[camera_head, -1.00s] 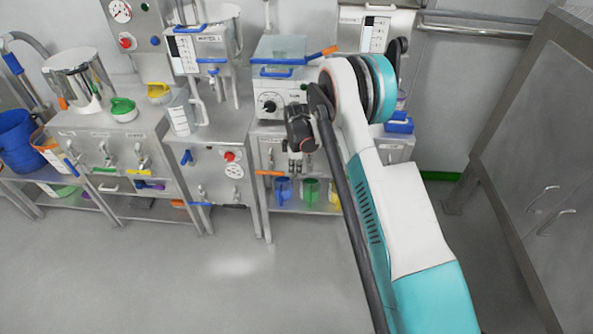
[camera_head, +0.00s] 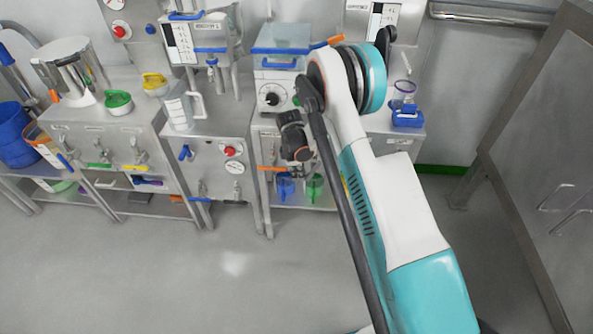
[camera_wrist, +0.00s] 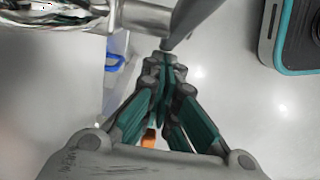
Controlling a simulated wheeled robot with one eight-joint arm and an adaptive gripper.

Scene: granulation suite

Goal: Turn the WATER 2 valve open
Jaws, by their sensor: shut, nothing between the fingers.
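In the wrist view my gripper (camera_wrist: 165,57) is shut and empty. A grey tapered metal piece (camera_wrist: 195,20) lies right at its fingertips; I cannot tell whether they touch or whether it is a valve handle.
A blue jug (camera_head: 285,187) and a green jug (camera_head: 314,188) stand on the shelf below my gripper. The white dial unit (camera_head: 274,92) sits above. A large steel cabinet (camera_head: 540,130) stands at the right. The floor (camera_head: 150,270) in front is clear.

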